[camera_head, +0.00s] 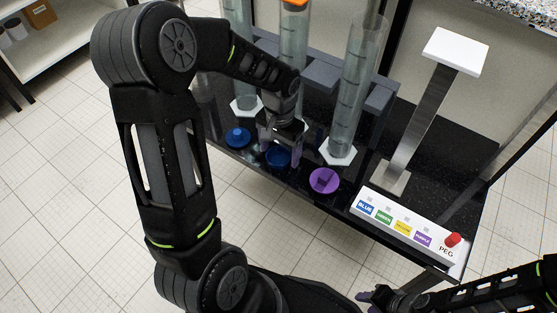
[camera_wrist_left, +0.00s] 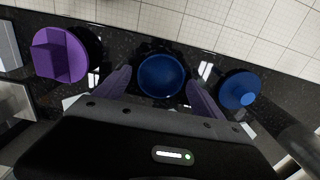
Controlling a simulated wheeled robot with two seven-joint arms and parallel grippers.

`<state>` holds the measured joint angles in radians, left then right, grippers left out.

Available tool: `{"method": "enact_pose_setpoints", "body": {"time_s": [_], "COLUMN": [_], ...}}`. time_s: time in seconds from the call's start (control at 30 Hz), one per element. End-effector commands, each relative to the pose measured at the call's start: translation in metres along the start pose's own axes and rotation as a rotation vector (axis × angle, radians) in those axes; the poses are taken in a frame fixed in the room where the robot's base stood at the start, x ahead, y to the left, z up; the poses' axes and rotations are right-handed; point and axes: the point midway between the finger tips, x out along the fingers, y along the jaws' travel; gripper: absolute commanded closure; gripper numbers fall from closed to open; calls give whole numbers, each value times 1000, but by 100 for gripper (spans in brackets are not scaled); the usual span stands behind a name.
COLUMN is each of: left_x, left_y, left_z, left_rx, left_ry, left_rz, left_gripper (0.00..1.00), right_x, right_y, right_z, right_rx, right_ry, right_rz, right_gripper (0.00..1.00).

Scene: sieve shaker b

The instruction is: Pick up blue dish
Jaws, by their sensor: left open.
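The blue dish (camera_head: 278,158) is a round, dark blue bowl on the black bench top. In the left wrist view the blue dish (camera_wrist_left: 161,76) lies in the gap between my fingertips and looks empty. My left gripper (camera_head: 280,149) is open above the dish, its purple fingers on either side and holding nothing. The exact height over the dish is hard to tell. My right gripper (camera_head: 370,297) shows only partly at the bottom right, away from the bench; its jaw opening is unclear.
A blue round piece with a knob (camera_head: 238,137) and a purple dish with a block (camera_head: 324,181) flank the blue dish. Tall clear cylinders (camera_head: 355,95) stand close behind. A button panel (camera_head: 410,232) and a metal post (camera_head: 422,120) are at the right.

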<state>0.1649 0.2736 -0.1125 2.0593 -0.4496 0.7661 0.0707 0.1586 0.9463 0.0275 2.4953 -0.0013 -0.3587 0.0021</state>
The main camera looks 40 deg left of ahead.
Motion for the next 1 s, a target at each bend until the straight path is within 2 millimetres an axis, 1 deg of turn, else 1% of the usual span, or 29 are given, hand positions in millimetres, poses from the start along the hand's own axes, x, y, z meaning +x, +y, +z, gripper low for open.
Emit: {"method": "enact_pose_setpoints", "body": {"time_s": [0.57, 1.0], "left_x": [0, 0], "left_y": [0, 0], "left_z": [0, 0], "left_rx": [1, 1], "left_ry": [1, 1], "left_rz": [0, 0], "left_gripper": [21, 56], "right_x": [0, 0], "right_y": [0, 0], "right_z": [0, 0], "right_rx": [0, 0], "right_ry": [0, 0], "right_rz": [0, 0], "right_gripper": [64, 64]}}
